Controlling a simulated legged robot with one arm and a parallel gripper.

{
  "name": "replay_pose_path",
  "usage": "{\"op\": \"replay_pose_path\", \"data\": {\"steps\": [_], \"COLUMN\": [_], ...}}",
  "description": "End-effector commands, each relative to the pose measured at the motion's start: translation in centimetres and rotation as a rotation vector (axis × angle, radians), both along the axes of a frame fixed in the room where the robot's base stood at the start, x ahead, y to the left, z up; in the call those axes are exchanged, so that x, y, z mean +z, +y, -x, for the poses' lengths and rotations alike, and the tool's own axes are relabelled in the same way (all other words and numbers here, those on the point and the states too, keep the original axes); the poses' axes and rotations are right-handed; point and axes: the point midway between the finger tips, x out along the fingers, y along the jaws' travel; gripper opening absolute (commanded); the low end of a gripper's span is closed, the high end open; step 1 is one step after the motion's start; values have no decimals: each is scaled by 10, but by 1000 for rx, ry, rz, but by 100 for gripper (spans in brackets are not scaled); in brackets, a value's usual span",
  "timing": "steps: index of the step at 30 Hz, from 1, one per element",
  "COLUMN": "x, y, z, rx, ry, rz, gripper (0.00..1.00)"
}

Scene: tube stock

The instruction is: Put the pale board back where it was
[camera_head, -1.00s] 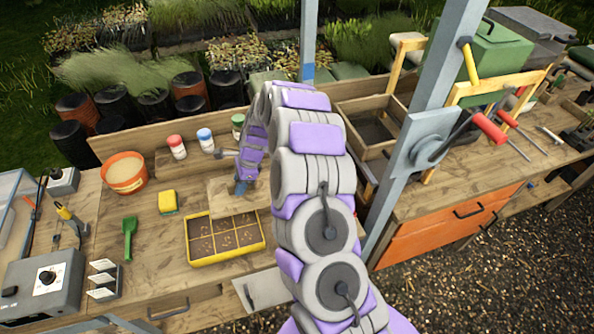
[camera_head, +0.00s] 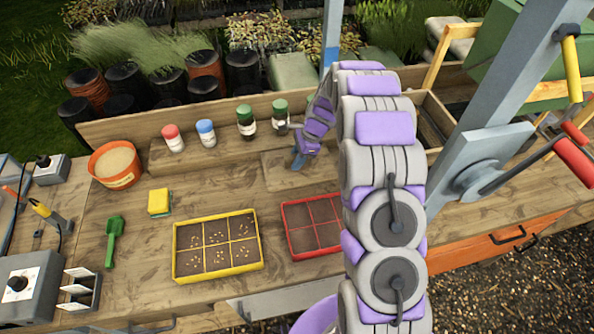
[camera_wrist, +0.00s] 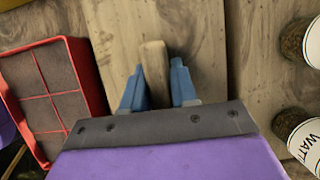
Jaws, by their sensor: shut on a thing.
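The pale board (camera_head: 279,178) is a flat wooden piece near the back ledge, behind the red tray (camera_head: 313,226); my arm partly covers it. In the wrist view the board (camera_wrist: 207,50) has an upright wooden grip (camera_wrist: 153,62) in its middle. My gripper (camera_head: 299,163) is over the board. Its blue fingers (camera_wrist: 157,88) stand on both sides of the grip and are shut on it. I cannot tell whether the board touches the table or hangs just above it.
Jars with red, blue and green caps (camera_head: 246,122) line the back ledge. A yellow seed tray (camera_head: 218,246), a sponge (camera_head: 159,202), a green scoop (camera_head: 115,240) and an orange pot (camera_head: 115,166) are at the left. A grey post (camera_head: 490,110) rises right of my arm.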

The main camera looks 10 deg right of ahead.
Motion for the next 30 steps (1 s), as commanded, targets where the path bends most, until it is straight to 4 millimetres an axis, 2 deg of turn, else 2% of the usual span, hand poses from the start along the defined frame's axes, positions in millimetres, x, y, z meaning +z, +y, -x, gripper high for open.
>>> {"op": "replay_pose_path", "data": {"steps": [1, 7, 12, 23, 24, 30], "x": [-11, -28, -51, -54, -55, -55], "y": [0, 6, 9, 1, 0, 4], "z": [1, 1, 0, 0, 0, 0], "rx": [-2, -1, 0, -2, -2, -1], "ry": [4, 4, 0, 1, 1, 0], "rz": [-1, 5, 10, 0, 0, 5], "gripper": [0, 0, 0, 0, 30, 49]}}
